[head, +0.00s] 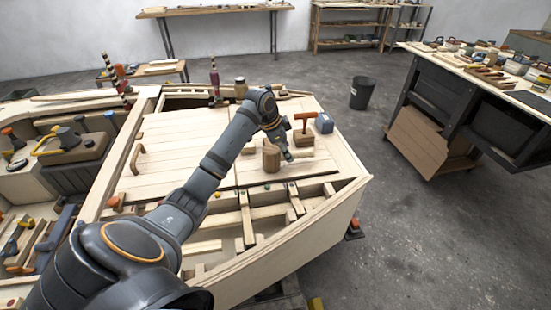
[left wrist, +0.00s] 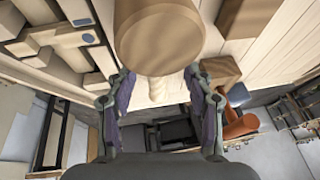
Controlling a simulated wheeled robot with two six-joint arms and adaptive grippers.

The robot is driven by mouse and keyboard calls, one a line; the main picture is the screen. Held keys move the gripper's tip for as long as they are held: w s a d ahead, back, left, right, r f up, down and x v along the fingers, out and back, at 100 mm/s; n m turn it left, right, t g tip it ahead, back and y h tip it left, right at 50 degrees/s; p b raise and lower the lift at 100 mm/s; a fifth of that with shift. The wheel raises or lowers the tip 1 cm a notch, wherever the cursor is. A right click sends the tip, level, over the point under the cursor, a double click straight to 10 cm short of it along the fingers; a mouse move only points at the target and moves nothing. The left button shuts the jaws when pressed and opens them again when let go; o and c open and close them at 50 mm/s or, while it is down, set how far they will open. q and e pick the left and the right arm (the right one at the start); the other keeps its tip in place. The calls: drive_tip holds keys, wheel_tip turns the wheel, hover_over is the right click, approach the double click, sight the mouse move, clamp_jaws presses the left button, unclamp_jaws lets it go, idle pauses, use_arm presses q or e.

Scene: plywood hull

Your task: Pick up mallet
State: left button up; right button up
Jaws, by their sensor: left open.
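The wooden mallet lies on the plywood deck near its right corner. Its thick round brown head (head: 271,158) stands to the left and its pale handle (head: 302,155) points right. In the left wrist view the mallet head (left wrist: 160,35) fills the top middle, and the handle (left wrist: 156,90) runs down from it. My left gripper (head: 288,154) is over the handle, just right of the head. In the left wrist view its open fingers (left wrist: 157,92) are on either side of the handle, with gaps showing. My right gripper is not in view.
Close behind the mallet stand an orange-handled tool (head: 304,121), a blue-grey block (head: 324,123) and a wooden block (head: 304,138). The open hull frame (head: 245,215) lies in front. The deck (head: 180,140) to the left is mostly clear.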

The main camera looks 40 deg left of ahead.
use_arm(q)
drive_tip(key=x, duration=0.4)
drive_tip(key=shift+d+f, duration=0.15)
drive_tip(key=shift+d, duration=0.15)
drive_tip(key=shift+c, duration=0.2)
clamp_jaws()
